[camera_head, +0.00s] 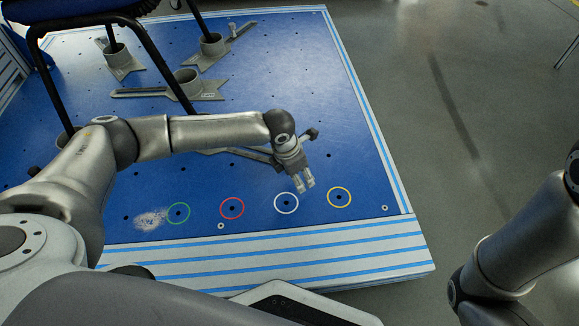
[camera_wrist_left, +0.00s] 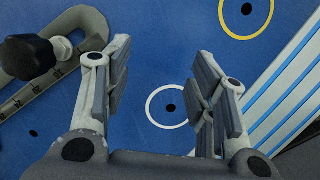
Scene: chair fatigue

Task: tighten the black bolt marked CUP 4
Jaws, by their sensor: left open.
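A black bolt with a round knob head (camera_head: 312,134) stands just behind my left wrist. In the left wrist view a black bolt (camera_wrist_left: 28,55) sits on a grey slotted clamp bar (camera_wrist_left: 75,62), at the left and outside the jaws. The clamp bar (camera_head: 255,155) is partly hidden by my left arm in the head view. I cannot read CUP 4 on any bolt. My left gripper (camera_head: 306,185) is open and empty, pointing down over the blue platform near a white ring (camera_head: 287,203). In the wrist view it (camera_wrist_left: 160,75) has the white ring between its fingers.
Chair legs (camera_head: 170,65) stand in grey cups (camera_head: 188,82) on the blue platform (camera_head: 285,85). Green (camera_head: 178,203), red (camera_head: 232,198) and yellow (camera_head: 350,190) rings lie along the front. My right arm is at the right, off the platform. The platform's right side is clear.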

